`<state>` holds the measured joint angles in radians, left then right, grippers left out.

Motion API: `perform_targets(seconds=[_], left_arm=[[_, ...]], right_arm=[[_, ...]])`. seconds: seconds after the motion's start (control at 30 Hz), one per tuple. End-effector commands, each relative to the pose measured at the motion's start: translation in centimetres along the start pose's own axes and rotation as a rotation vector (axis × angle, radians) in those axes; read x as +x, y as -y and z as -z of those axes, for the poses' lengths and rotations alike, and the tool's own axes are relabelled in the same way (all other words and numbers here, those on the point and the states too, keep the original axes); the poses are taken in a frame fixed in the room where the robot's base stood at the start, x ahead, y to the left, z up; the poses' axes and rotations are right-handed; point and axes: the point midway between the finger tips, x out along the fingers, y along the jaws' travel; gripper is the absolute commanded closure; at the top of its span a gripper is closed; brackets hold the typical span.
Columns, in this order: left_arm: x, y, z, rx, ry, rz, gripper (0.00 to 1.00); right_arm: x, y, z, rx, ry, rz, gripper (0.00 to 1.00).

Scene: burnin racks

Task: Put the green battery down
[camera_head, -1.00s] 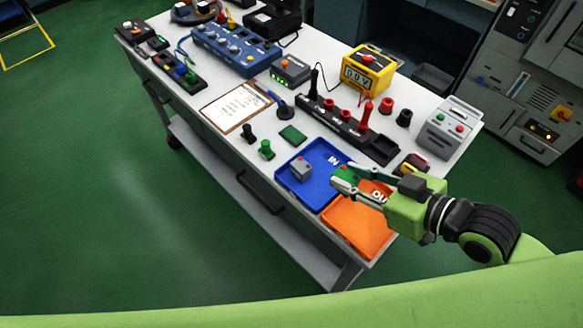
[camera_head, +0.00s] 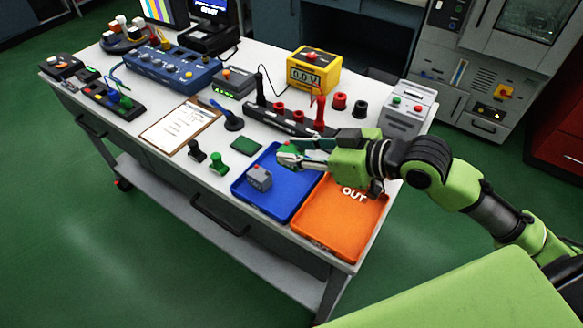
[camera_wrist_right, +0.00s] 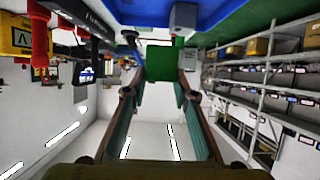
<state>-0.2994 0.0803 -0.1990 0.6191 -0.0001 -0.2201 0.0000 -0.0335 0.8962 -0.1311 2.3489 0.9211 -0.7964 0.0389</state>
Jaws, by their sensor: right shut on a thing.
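My right gripper (camera_head: 285,155) reaches in from the right and is shut on the green battery (camera_head: 292,147). It holds the battery above the far part of the blue tray (camera_head: 281,211). In the right wrist view the green battery (camera_wrist_right: 165,63) sits between the two fingertips, in front of the blue tray (camera_wrist_right: 232,12). I cannot tell the exact gap below it. A grey battery (camera_head: 259,177) with a red top stands in the blue tray. The orange OUT tray (camera_head: 335,222) lies beside it, under my right arm. My left gripper is not in view.
A green pad (camera_head: 246,146) and small green (camera_head: 218,163) and black (camera_head: 196,151) pegs lie left of the blue tray. A black strip with red posts (camera_head: 285,121), a yellow meter (camera_head: 314,70) and a grey box (camera_head: 407,109) stand behind. The orange tray is empty.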

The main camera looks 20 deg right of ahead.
Motion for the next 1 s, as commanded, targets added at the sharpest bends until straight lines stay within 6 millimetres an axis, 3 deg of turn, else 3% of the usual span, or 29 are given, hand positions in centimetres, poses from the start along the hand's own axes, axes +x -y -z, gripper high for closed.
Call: perform_targets(seconds=[0.2,0.43,0.63,1.0], left_arm=[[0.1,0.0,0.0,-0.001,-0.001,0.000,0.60],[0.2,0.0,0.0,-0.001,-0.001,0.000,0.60],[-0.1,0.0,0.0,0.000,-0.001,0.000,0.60],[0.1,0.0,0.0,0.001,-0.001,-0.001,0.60]], right_arm=[[3.5,-1.8,-2.3,0.004,0.001,0.001,1.00],[5.2,-2.7,-3.4,0.003,0.002,0.001,1.00],[6.1,-2.6,-5.8,0.004,0.002,0.002,1.00],[6.3,-2.6,-6.3,0.000,0.003,0.001,1.00]])
